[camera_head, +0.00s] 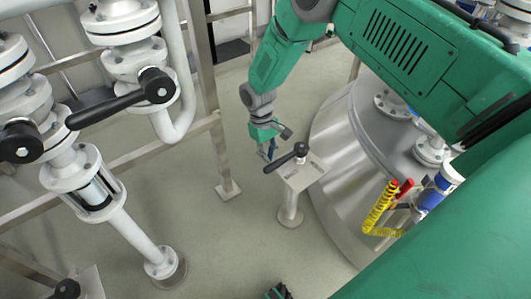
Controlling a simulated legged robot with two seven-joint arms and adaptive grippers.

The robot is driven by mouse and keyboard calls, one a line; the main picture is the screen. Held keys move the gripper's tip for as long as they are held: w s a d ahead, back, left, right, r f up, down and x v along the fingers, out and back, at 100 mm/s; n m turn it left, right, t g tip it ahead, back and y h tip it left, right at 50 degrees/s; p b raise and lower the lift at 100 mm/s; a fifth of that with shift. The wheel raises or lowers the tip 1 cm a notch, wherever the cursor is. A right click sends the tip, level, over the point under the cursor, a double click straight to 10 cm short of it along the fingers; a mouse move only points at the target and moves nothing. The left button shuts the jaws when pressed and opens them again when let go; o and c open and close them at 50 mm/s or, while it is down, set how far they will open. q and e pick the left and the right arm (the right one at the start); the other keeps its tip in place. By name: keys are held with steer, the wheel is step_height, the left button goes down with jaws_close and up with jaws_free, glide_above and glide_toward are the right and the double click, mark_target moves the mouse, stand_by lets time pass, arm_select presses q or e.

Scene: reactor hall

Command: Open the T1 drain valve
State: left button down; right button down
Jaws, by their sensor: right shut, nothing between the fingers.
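A black lever handle (284,159) with a round hub sits on a small square metal plate on a post. No label is readable, so I cannot tell whether this is the T1 drain valve. My right gripper (270,150) hangs in from above, just behind and left of the lever. It is shut and empty, and looks close to the handle's tip, but I cannot tell if they touch. My left gripper is not clearly seen.
Flanged white pipes with black lever handles (118,105) stand at the left by metal railings (205,75). A large steel tank (335,160) stands right of the post, with a yellow coiled hose (380,213). Floor is clear between pipes and post.

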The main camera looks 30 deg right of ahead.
stand_by(0.3)
steer(key=shift+s+r+n+h+p, duration=0.1)
steer(key=shift+s+n+h+p, duration=0.2)
steer(key=shift+s+n+p, duration=1)
steer(key=s+n+p, duration=0.2)
steer(key=s+d+n+h+p, duration=0.1)
steer(key=s+n+p, duration=0.1)
steer(key=p, duration=0.1)
steer(key=s+d+n+p, duration=0.1)
steer(key=s+n+p, duration=0.1)
steer(key=shift+s+d+n+t, duration=0.2)
steer(key=shift+s+n+t, duration=0.2)
steer(key=shift+s+d+n+h+p, duration=0.3)
steer(key=shift+s+d+n+p, duration=0.45)
steer(key=shift+n, duration=0.25)
steer(key=shift+w+a+t, duration=0.1)
steer(key=shift+w+t, duration=0.1)
steer(key=shift+t, duration=0.1)
